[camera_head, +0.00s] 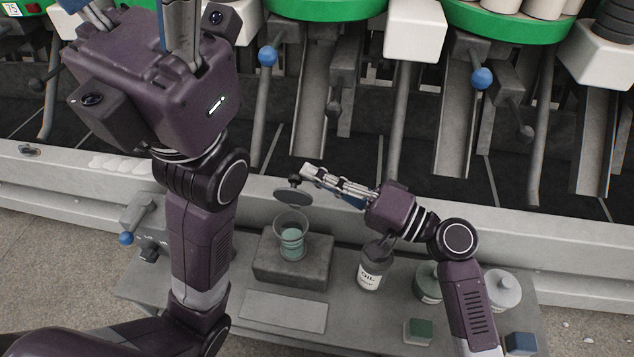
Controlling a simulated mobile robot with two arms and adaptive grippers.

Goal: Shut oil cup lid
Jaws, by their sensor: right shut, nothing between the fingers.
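The oil cup (290,241) is a clear cup with green liquid, standing on a dark grey block. Its round grey lid (293,198) is open, raised above the rear of the cup, with a small dark knob on it. My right gripper (308,174) is shut and empty, its fingertips just above and behind the lid, close to the knob. I cannot tell whether they touch. My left gripper (170,22) is raised high at the upper left, away from the cup. Its fingertips are cut off by the top edge of the picture.
The block (272,272) rests on a grey shelf (385,331). An oil bottle (371,274) stands right of the cup under my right wrist, with jars further right. A flat plate (283,311) lies in front. The winder with blue-knobbed levers (267,56) rises behind.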

